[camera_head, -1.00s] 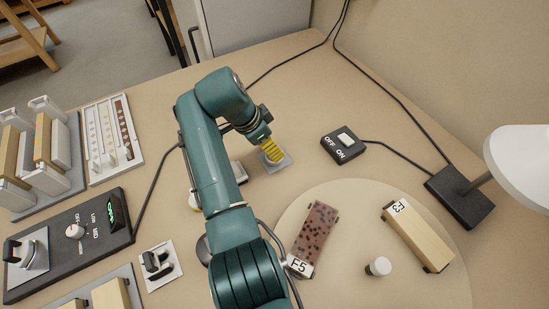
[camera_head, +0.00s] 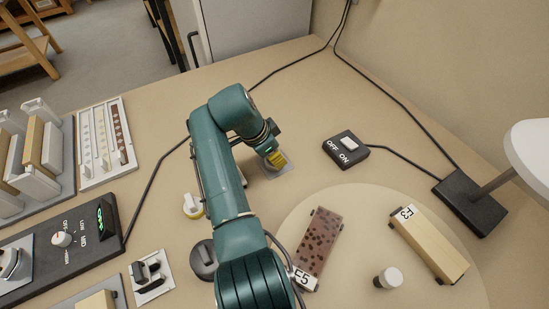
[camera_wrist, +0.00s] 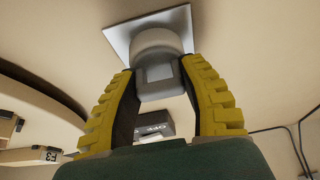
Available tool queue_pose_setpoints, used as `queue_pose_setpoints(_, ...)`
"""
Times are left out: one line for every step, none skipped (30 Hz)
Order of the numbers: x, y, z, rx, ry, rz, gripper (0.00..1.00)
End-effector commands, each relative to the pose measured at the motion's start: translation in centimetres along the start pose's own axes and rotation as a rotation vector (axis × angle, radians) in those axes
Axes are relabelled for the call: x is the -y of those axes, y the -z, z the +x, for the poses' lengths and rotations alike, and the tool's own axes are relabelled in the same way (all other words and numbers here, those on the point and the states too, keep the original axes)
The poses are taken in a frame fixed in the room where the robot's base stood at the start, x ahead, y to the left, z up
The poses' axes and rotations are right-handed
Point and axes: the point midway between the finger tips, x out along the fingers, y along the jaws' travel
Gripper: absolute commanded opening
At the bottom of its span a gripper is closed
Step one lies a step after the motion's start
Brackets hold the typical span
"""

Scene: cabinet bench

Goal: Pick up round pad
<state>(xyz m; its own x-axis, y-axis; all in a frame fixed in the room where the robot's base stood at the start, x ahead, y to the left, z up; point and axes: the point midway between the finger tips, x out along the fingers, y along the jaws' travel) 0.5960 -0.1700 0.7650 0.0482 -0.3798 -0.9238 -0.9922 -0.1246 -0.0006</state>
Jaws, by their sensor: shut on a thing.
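My gripper (camera_head: 274,158) is at the middle of the bench, pointing down over a light grey square plate (camera_head: 284,174). In the wrist view, the yellow ribbed fingers (camera_wrist: 160,98) are on both sides of a whitish round pad (camera_wrist: 155,42) with a squarish grey grip block (camera_wrist: 160,78). The fingers are shut on it. The square plate (camera_wrist: 120,35) is right behind the pad. I cannot tell whether the pad touches the plate. In the head view the pad is mostly hidden by my gripper.
An OFF/ON switch box (camera_head: 346,150) with a cable stands right of my gripper. A yellow-and-white round piece (camera_head: 193,205) and a dark round piece (camera_head: 203,260) lie left of my arm.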

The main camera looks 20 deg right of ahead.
Motion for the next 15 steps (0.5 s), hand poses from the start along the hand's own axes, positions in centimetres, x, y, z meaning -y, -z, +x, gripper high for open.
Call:
queue_pose_setpoints(0.0,0.0,0.1,0.001,-0.001,0.000,0.18)
queue_pose_setpoints(0.0,0.0,0.1,0.001,-0.001,0.000,0.18)
queue_pose_setpoints(0.0,0.0,0.1,0.000,0.000,0.000,0.18)
queue_pose_setpoints(0.0,0.0,0.1,0.001,0.000,0.000,0.18)
queue_pose_setpoints(0.0,0.0,0.1,0.001,-0.001,0.000,0.18)
queue_pose_setpoints(0.0,0.0,0.1,0.001,-0.001,0.000,0.18)
queue_pose_setpoints(0.0,0.0,0.1,0.001,-0.001,-0.001,0.18)
queue_pose_setpoints(0.0,0.0,0.0,0.001,0.000,0.000,0.18)
queue_pose_setpoints(0.0,0.1,-0.3,0.000,0.000,0.000,0.18)
queue_pose_setpoints(0.0,0.2,-0.6,0.000,0.000,0.000,0.18)
queue_pose_setpoints(0.0,0.5,-1.1,0.000,0.001,0.001,0.18)
queue_pose_setpoints(0.1,0.8,-1.8,0.000,0.002,0.001,0.18)
queue_pose_setpoints(0.1,1.0,-2.5,0.000,0.002,0.001,0.18)
queue_pose_setpoints(0.1,1.3,-3.2,0.000,0.003,0.001,0.18)
queue_pose_setpoints(0.1,1.8,-4.2,-0.001,0.004,0.001,0.18)
